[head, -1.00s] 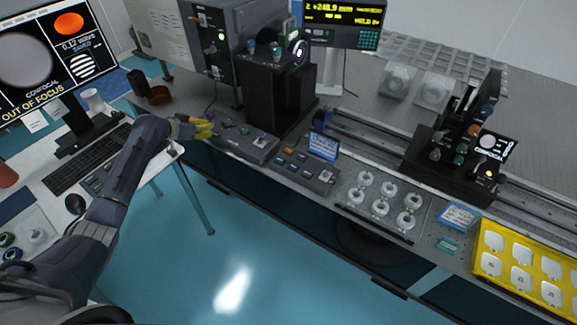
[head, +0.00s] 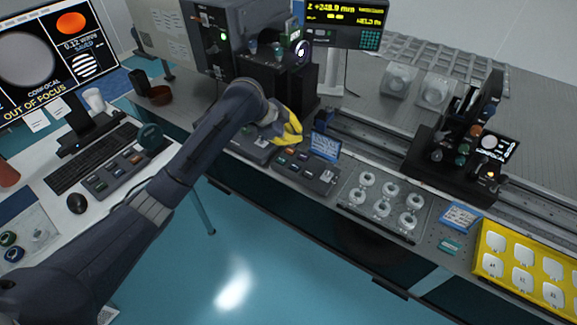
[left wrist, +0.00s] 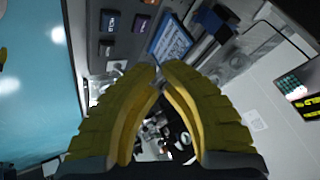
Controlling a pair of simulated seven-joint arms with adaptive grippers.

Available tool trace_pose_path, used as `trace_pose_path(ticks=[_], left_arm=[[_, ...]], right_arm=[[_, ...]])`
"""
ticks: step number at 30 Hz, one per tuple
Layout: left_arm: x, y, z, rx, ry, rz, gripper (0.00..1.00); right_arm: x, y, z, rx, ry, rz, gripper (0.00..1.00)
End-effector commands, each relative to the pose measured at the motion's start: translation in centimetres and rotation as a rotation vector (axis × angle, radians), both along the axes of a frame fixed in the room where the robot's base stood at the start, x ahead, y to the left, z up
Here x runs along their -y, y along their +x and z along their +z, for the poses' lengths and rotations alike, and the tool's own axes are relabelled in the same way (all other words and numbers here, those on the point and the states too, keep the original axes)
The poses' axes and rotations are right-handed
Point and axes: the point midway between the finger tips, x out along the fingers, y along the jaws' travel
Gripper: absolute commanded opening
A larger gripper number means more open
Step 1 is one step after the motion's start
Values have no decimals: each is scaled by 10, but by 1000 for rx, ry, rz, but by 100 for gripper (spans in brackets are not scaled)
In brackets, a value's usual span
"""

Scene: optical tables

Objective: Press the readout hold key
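My left gripper (head: 290,126) has yellow fingers and is above the back edge of a dark grey key box (head: 293,175) on the bench, beside a small blue sign (head: 325,146). The left wrist view shows its fingertips (left wrist: 159,67) together, with nothing seen between them. That view also shows the key box's dark key (left wrist: 109,22), whose small label appears to read HOLD, and a purplish key (left wrist: 141,23) beside it. The fingertips are apart from both keys in that picture. The readout (head: 345,15) shows yellow figures. My right gripper is out of view.
Another grey control box (head: 250,148) is partly behind my left arm. A tray of white round parts (head: 383,203) lies right of the key box. A rail with a black stage (head: 460,165) is behind. A yellow case (head: 526,272) stands at far right.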

Motion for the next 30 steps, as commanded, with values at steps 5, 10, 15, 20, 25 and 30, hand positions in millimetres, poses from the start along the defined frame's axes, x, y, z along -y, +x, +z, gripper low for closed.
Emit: trace_pose_path(ticks=[5, 10, 15, 20, 25, 30], left_arm=[[23, -10, 6, 30, 45, -56, 0], [28, -13, 7, 38, 58, -68, 0], [28, -13, 7, 38, 58, -68, 0], [28, -13, 5, 37, 56, -68, 0], [28, -13, -4, 35, 56, -67, 0], [28, -14, -22, 32, 54, -66, 0]], right_arm=[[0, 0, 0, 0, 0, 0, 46], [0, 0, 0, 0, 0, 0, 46], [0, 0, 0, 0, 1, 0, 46], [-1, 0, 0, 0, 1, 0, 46], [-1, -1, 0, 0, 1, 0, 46], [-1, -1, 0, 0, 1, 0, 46]])
